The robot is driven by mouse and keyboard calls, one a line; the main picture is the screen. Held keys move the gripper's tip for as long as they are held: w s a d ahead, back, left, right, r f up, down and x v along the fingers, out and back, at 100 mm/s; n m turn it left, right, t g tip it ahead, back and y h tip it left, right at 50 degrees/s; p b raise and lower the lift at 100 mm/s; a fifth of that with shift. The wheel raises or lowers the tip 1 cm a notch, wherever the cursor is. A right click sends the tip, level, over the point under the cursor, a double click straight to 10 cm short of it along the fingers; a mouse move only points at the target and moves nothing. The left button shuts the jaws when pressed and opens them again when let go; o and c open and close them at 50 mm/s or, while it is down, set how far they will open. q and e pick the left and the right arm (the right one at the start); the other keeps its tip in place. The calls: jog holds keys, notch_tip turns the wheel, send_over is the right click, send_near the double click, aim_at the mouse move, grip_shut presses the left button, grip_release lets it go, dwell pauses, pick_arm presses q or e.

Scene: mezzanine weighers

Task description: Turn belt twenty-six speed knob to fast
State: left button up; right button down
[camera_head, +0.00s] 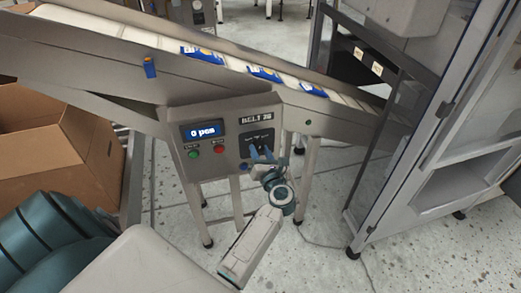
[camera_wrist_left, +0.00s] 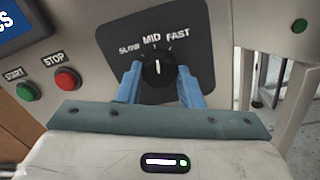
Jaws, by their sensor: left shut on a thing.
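The belt 26 control panel (camera_head: 226,118) sits on the side of the inclined conveyor. Its black speed plate (camera_head: 257,136) is partly covered by my left gripper (camera_head: 262,154). In the left wrist view, the round black speed knob (camera_wrist_left: 158,72) is below the labels SLOW, MID and FAST (camera_wrist_left: 178,33). Its white mark points up, about toward MID. The blue fingers of my left gripper (camera_wrist_left: 160,86) are on either side of the knob, shut on it. My right gripper is not in view.
A green start button (camera_wrist_left: 27,91) and a red stop button (camera_wrist_left: 67,79) are left of the knob. Blue packs (camera_head: 264,74) lie on the belt. A cardboard box (camera_head: 50,135) stands at left, and a grey cabinet (camera_head: 440,130) at right.

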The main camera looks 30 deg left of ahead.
pick_arm(q)
jog(key=shift+r+m+p, duration=0.15)
jog(key=shift+m+p, duration=0.45)
jog(key=shift+m, duration=0.3)
jog(key=shift+m+p, duration=0.35)
jog(key=shift+m, duration=0.15)
jog(key=shift+m+p, duration=1.55)
jog(key=shift+m, duration=0.65)
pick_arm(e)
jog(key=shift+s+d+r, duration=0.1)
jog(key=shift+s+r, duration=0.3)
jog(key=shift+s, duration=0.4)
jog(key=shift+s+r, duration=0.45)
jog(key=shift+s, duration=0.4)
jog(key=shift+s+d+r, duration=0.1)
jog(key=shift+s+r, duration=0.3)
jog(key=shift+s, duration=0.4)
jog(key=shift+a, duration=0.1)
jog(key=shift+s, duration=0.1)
pick_arm(q)
jog(key=o, duration=1)
jog(key=shift+f, duration=0.2)
jog(key=shift+c, duration=0.2)
